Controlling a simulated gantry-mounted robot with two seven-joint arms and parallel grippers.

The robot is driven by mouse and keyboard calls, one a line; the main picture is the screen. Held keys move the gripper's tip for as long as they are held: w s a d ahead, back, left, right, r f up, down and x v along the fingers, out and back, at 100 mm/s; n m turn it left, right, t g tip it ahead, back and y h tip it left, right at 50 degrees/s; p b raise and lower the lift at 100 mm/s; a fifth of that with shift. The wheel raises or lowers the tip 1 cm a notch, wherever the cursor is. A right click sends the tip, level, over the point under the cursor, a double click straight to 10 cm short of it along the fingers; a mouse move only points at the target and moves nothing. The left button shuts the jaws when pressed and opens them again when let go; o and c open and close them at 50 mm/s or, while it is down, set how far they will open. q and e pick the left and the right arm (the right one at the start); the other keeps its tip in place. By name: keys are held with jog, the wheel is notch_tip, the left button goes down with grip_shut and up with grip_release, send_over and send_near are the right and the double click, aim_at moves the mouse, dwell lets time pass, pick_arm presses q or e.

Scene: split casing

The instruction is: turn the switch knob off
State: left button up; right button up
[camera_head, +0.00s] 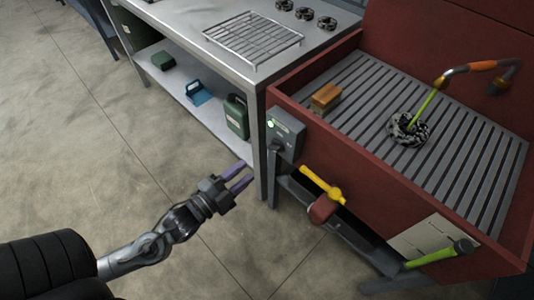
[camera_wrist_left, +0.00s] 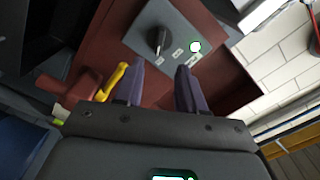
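The grey switch box (camera_head: 287,132) is fixed to the left end of the red sink-like bench, with a lit green lamp on its face. The knob is too small to make out in the head view. My left gripper (camera_head: 247,173) is open and empty, below and left of the box, apart from it. In the left wrist view its purple fingers (camera_wrist_left: 160,67) point towards the plate, with the knob just beyond the gap. My right gripper is not in view.
The red bench (camera_head: 375,190) has a slatted top with a brown block (camera_head: 325,98) and a coiled dark part (camera_head: 408,129). A yellow-handled tool (camera_head: 322,185) hangs on its front. A metal table (camera_head: 190,40) with a wire rack stands at left. The floor around my left arm is clear.

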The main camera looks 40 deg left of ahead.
aim_at(272, 150)
pick_arm(q)
jog(key=w+b, duration=0.1)
jog(key=w, duration=0.3)
jog(key=w+b, duration=0.2)
jog(key=w, duration=0.2)
jog(key=shift+w+d, duration=0.2)
jog(key=shift+w, duration=0.75)
grip_shut()
